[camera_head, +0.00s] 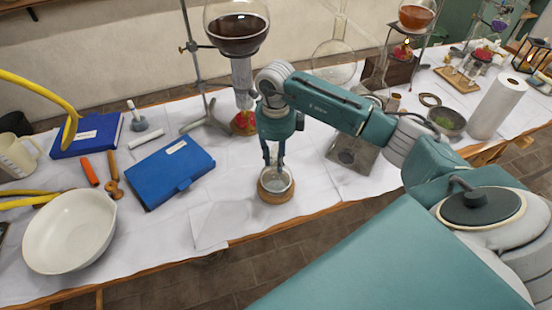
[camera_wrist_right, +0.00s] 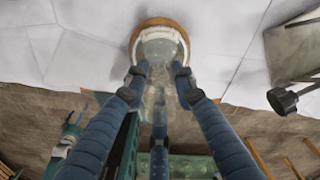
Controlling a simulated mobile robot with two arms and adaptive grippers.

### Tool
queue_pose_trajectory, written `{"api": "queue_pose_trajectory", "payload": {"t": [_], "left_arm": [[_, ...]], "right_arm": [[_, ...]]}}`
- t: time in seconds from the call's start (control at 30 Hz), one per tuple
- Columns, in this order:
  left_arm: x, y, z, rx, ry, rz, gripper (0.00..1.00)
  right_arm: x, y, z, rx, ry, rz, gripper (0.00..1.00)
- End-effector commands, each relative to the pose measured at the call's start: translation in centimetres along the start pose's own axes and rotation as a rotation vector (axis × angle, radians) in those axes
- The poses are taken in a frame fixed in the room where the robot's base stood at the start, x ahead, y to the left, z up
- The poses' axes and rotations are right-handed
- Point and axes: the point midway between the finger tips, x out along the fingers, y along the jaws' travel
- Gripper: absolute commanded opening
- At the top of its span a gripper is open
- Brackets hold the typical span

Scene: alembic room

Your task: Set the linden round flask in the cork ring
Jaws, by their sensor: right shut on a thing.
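The clear glass round flask (camera_head: 276,180) is upright in the head view, below my right gripper (camera_head: 274,158). My right gripper is shut on the flask's upper part. The tan cork ring (camera_head: 276,197) lies on the white-covered bench directly under the flask, near the front edge. In the right wrist view the cork ring (camera_wrist_right: 137,38) surrounds the flask's round bottom (camera_wrist_right: 160,46), between and beyond the fingertips (camera_wrist_right: 160,70). The flask's bottom appears to be in the ring, but contact is hard to tell. My left gripper is not seen.
A blue case (camera_head: 170,172) and a white bowl (camera_head: 68,232) stand to the left. A stand with a dark-filled flask (camera_head: 238,32) is behind the gripper. Bare bench surrounds the ring's left side.

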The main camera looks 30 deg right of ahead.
Motion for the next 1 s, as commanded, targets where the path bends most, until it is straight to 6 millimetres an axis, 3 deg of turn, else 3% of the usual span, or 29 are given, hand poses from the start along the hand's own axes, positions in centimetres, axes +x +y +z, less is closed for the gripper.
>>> {"api": "queue_pose_trajectory", "payload": {"t": [0.93,0.97,1.0], "left_arm": [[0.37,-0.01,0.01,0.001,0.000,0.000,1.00],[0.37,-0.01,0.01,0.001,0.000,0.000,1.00],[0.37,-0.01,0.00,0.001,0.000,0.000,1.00]], "right_arm": [[0.31,-0.03,0.06,0.000,-0.002,0.000,0.00],[0.31,-0.03,0.06,0.000,-0.002,0.000,0.30],[0.31,-0.03,0.05,0.000,-0.002,0.000,0.38]]}}
